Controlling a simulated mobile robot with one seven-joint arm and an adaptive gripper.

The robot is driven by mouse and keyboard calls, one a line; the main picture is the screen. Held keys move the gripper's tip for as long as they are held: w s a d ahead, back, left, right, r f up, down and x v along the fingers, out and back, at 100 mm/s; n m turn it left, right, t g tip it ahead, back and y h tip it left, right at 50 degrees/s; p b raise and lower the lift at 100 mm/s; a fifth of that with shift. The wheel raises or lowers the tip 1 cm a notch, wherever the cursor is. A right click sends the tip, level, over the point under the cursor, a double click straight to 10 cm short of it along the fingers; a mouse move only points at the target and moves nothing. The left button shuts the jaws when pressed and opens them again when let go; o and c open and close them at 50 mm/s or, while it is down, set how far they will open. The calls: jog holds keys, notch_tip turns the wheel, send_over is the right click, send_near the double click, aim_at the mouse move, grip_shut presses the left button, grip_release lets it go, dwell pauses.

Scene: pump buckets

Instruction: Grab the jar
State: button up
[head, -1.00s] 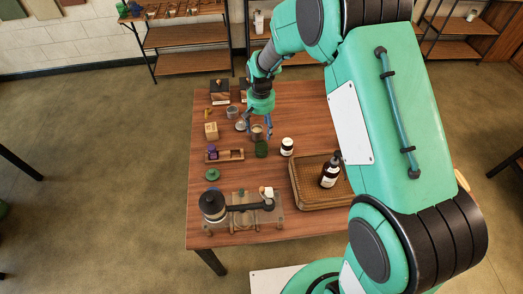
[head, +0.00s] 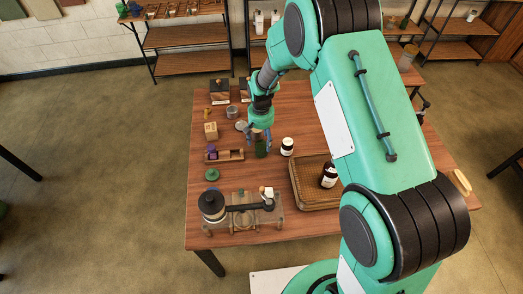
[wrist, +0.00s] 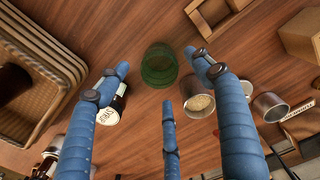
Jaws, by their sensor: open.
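A green glass jar (head: 261,148) stands on the wooden table, just below my gripper (head: 260,135) in the head view. In the wrist view the green jar (wrist: 159,66) lies ahead of my spread blue fingers, with clear table around it. My gripper is open and empty. A dark jar with a white label (head: 287,146) stands to the right of the green one; in the wrist view it shows partly behind the left finger (wrist: 112,108).
A wicker tray (head: 304,205) holding a dark bottle (head: 329,175) is to the right. A wooden holder (head: 235,155) is close on the left. Metal tins (wrist: 200,104) stand beyond the right finger in the wrist view. A pump-like device (head: 213,205) stands at the front.

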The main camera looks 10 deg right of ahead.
aim_at(261, 146)
jog(key=shift+f+b, duration=0.45)
jog(key=shift+f, duration=2.15)
jog(key=c, duration=1.3)
jog(key=shift+c, duration=0.2)
jog(key=shift+r, duration=0.2)
